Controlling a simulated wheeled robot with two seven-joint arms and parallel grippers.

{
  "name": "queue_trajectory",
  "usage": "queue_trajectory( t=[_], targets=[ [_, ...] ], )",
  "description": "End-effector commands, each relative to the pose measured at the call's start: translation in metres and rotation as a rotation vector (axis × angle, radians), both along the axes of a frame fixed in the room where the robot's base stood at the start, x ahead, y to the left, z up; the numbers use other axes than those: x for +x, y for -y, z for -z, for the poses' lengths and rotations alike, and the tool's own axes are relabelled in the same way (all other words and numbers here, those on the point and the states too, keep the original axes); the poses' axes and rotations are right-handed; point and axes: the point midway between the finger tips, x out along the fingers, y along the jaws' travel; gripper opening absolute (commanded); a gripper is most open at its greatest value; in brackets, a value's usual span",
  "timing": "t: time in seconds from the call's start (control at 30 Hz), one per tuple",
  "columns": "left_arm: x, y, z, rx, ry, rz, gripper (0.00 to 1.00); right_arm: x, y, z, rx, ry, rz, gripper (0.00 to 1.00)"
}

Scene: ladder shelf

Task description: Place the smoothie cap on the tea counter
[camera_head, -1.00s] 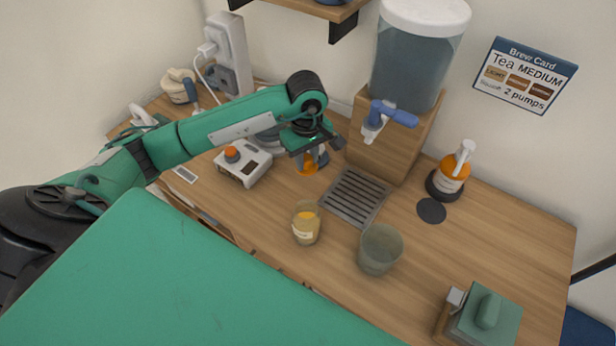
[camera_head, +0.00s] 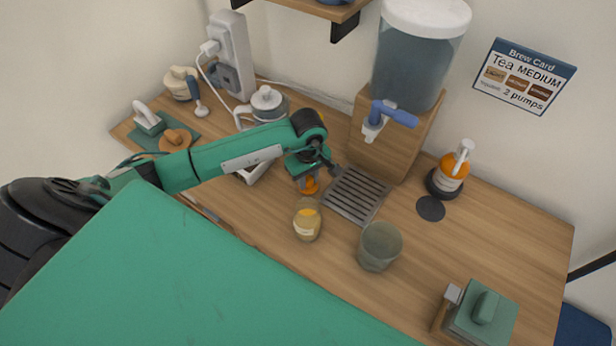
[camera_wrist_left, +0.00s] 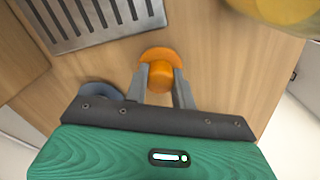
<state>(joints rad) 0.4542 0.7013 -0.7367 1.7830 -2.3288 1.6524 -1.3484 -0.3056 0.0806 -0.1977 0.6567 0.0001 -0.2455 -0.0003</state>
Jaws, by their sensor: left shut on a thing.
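The orange smoothie cap (camera_wrist_left: 158,70) sits between the fingertips of my left gripper (camera_wrist_left: 161,85) in the left wrist view. The gripper is shut on the cap's knob, with the wider disc beyond the fingertips. In the head view the cap (camera_head: 309,186) shows below my left gripper (camera_head: 311,178), over or on the wooden tea counter (camera_head: 500,230). I cannot tell whether the cap touches the counter. It is left of the drip tray and just behind a jar of yellow-orange contents (camera_head: 307,222). My right gripper is not in view.
The metal drip tray (camera_head: 356,195) lies below the dispenser tap (camera_head: 385,115). A greenish cup (camera_head: 379,247) stands right of the jar. A pump bottle (camera_head: 450,172), a green-lidded box (camera_head: 482,315) and a kettle (camera_head: 266,101) are farther off. The counter's right part has free room.

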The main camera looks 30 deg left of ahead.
Motion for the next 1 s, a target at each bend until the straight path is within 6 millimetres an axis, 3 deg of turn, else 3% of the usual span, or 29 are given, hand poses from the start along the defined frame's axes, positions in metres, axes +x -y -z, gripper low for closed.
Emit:
queue_trajectory(
  t=[0.1, 0.13, 0.23, 0.67, 0.83, 1.0],
  targets=[
    [0.0, 0.0, 0.004, 0.0, 0.0, 0.0, 0.0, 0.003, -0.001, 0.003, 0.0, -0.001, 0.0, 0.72],
    [0.0, 0.0, 0.003, 0.0, 0.0, 0.0, 0.29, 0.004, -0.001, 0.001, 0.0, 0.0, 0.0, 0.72],
    [0.0, 0.0, 0.002, 0.0, 0.0, 0.0, 0.47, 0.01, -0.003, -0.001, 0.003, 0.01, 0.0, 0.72],
    [0.001, 0.0, -0.007, 0.0, 0.004, 0.0, 0.47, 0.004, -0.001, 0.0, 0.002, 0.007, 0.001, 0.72],
    [0.002, -0.001, -0.04, 0.001, 0.007, 0.002, 0.47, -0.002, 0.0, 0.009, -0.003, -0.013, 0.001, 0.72],
    [0.001, 0.0, -0.078, 0.0, 0.006, 0.001, 0.47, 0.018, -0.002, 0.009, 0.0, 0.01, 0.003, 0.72]
  ],
)
